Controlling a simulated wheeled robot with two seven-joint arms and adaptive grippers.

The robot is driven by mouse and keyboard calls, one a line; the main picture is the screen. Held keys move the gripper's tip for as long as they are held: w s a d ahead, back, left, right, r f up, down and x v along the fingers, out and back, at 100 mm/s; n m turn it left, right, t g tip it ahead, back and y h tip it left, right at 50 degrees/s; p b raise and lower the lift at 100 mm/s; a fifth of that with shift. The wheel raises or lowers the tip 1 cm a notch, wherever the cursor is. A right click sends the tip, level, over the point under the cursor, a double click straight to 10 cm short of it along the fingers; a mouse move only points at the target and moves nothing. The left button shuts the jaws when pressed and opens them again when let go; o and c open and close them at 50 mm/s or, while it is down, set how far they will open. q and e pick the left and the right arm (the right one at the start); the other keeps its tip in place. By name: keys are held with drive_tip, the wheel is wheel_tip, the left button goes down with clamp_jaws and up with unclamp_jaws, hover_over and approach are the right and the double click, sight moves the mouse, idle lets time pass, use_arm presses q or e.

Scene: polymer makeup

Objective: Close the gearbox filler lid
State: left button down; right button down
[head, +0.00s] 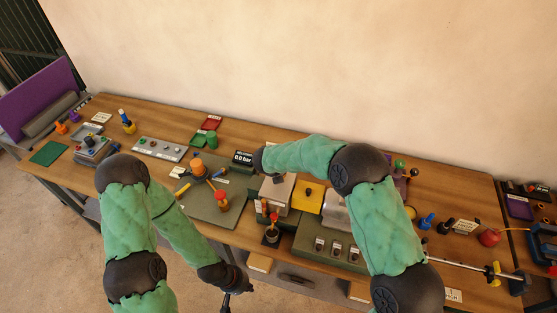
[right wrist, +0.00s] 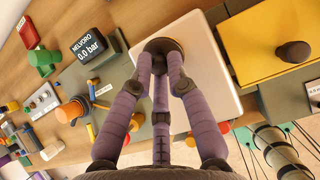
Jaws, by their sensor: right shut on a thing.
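A pale square lid plate (right wrist: 195,75) with a round dark knob fills the middle of the right wrist view. It looks like the filler lid, but no label on it is readable. My right gripper (right wrist: 163,52) is shut on its knob, with the fingers around it. In the head view the pale lid (head: 283,187) shows below my right forearm, which hides the right gripper's fingertips. Whether the lid is seated or raised is hard to tell. My left gripper (head: 236,294) hangs in front of the table's edge, empty, its fingers apart.
A yellow plate (head: 309,192) with a dark knob sits right of the pale lid. A grey-green switch box (head: 322,243) stands in front. A pressure display (head: 243,157) reading 0.0 bar and orange-topped items stand to the left. The wooden table (head: 228,236) is crowded.

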drive_tip(key=shift+w+d+r+g+y+p, duration=0.2)
drive_tip(key=shift+w+g+p, duration=0.4)
drive_tip(key=shift+p, duration=1.45)
drive_tip(key=shift+w+d+r+g+y+p, duration=0.1)
drive_tip(key=shift+w+r+g+y+p, duration=0.4)
drive_tip(key=shift+p, duration=1.55)
drive_tip(key=shift+w+f+g+p, duration=0.1)
drive_tip(key=shift+f+g+p, duration=0.45)
drive_tip(key=shift+g+p, duration=0.3)
drive_tip(key=shift+w+d+f+g+p, duration=0.1)
drive_tip(key=shift+w+f+g+p, duration=0.15)
drive_tip(key=shift+g+p, duration=0.15)
drive_tip(key=shift+g+y, duration=0.25)
drive_tip(key=shift+y, duration=0.05)
drive_tip(key=c, duration=1.3)
unclamp_jaws()
drive_tip(key=shift+c, duration=0.2)
drive_tip(key=shift+o, duration=0.7)
drive_tip(key=shift+f, duration=0.2)
